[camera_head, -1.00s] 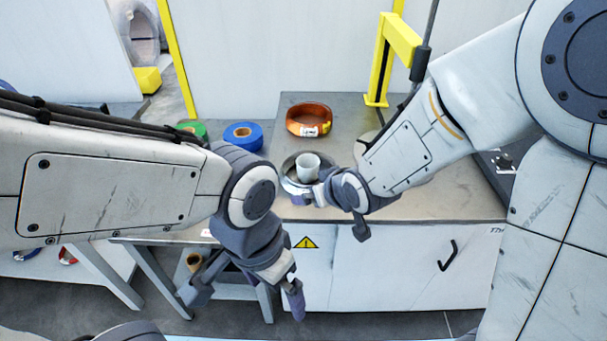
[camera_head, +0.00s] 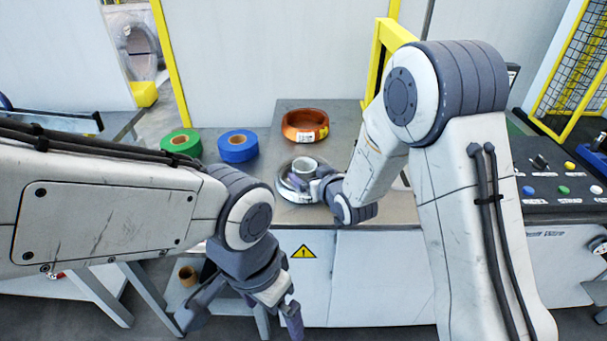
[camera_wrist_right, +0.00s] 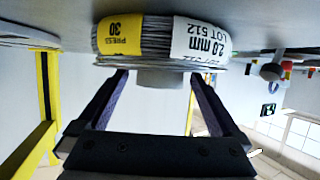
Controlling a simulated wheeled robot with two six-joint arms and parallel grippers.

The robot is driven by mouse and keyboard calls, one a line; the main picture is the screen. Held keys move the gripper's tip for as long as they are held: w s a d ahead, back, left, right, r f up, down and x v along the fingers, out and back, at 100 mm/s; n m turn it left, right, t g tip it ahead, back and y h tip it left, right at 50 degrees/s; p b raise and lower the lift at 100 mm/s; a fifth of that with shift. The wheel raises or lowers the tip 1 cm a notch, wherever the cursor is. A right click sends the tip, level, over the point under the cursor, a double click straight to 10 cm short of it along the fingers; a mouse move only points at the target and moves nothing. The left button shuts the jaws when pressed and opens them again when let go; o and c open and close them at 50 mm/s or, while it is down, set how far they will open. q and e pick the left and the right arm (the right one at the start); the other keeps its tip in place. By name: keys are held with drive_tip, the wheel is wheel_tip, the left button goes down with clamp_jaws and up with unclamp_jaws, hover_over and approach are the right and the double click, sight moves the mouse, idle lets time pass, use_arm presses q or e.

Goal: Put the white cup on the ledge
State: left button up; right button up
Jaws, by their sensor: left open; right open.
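My right gripper (camera_head: 318,188) is open at the cup's near right side. In the right wrist view its fingers (camera_wrist_right: 160,95) stand apart on either side of the cup, with gaps. My left gripper (camera_head: 240,318) is open and empty, low in front of the bench. I cannot tell which surface is the ledge.
On the worktop (camera_head: 348,122), an orange coil (camera_head: 305,136) lies behind the cup. Blue (camera_head: 238,157) and green (camera_head: 182,151) rolls lie to the left. A yellow post (camera_head: 376,60) stands behind, and a button panel (camera_head: 560,190) lies to the right.

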sight(301, 163)
drive_tip(key=x, duration=0.3)
drive_tip(key=shift+w+a, duration=0.25)
drive_tip(key=shift+w, duration=0.1)
drive_tip(key=c, duration=1.4)
drive_tip(key=shift+r, duration=0.1)
drive_tip(key=shift+r, duration=0.6)
wheel_tip(301, 163, up, 3)
drive_tip(key=shift+f, duration=0.1)
drive_tip(key=s+d+r, duration=0.2)
drive_tip(key=d+r, duration=0.5)
drive_tip(key=d, duration=0.4)
drive_tip(key=s+d+f+m+t+h+p, duration=0.1)
drive_tip(key=s+d+f+m+h+p, duration=0.3)
drive_tip(key=s+d+f+h+p, duration=0.1)
drive_tip(key=s+d, duration=0.1)
drive_tip(key=d, duration=0.1)
drive_tip(key=shift+d+f, duration=0.2)
drive_tip(key=shift+d, duration=0.05)
